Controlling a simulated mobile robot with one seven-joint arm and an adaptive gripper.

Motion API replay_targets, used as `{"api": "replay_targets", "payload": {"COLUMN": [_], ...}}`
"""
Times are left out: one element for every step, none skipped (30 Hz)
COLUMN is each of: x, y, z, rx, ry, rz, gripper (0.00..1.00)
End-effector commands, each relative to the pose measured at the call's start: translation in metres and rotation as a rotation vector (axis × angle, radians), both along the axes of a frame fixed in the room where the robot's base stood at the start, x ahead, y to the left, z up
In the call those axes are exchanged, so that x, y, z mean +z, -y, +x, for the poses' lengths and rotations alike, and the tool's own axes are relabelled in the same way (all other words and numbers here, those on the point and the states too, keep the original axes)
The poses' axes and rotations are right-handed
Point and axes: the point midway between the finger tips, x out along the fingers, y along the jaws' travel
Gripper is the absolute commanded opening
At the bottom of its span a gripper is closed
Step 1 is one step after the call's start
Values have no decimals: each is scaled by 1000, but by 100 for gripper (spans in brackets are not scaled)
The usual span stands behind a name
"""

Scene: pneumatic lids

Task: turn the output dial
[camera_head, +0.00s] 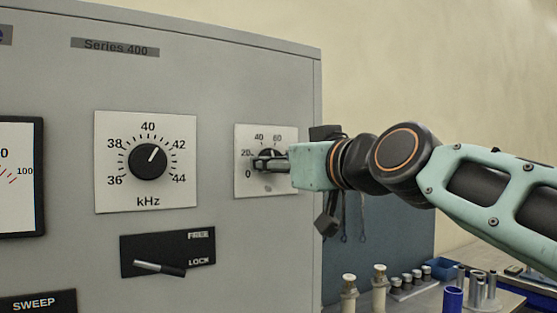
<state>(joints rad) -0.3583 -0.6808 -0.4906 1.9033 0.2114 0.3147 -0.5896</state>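A white dial plate (285,187) sits near the right edge of the grey cabinet's front. Its scale shows 0, 20, 40 and 60; its name is not readable. A dark knob (266,154) at its middle is mostly hidden behind my gripper. My gripper (262,164) reaches in from the right, with its fingertips at the knob. I cannot tell whether the fingers are closed on the knob or only close to it. The knob's pointer is hidden.
A larger kHz dial (148,161) is left of the plate, with a FREE/LOCK lever (160,268) below it. A meter (20,170) is at the far left. Several bottles and cylinders, including a blue cylinder (452,300), stand on a bench at lower right.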

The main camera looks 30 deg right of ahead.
Motion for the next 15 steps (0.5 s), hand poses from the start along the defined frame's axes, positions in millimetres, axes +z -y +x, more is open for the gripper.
{"api": "replay_targets", "payload": {"x": [0,0,0,0,0,0,0,0,0,0,0,0,0,0,0], "y": [0,0,0,0,0,0,0,0,0,0,0,0,0,0,0], "z": [0,0,0,0,0,0,0,0,0,0,0,0,0,0,0], "rx": [0,0,0,0,0,0,0,0,0,0,0,0,0,0,0], "ry": [0,0,0,0,0,0,0,0,0,0,0,0,0,0,0], "rz": [0,0,0,0,0,0,0,0,0,0,0,0,0,0,0], "gripper": [47,47,47,47,47,46,42,39,35,31,28,24,20,17,13]}}
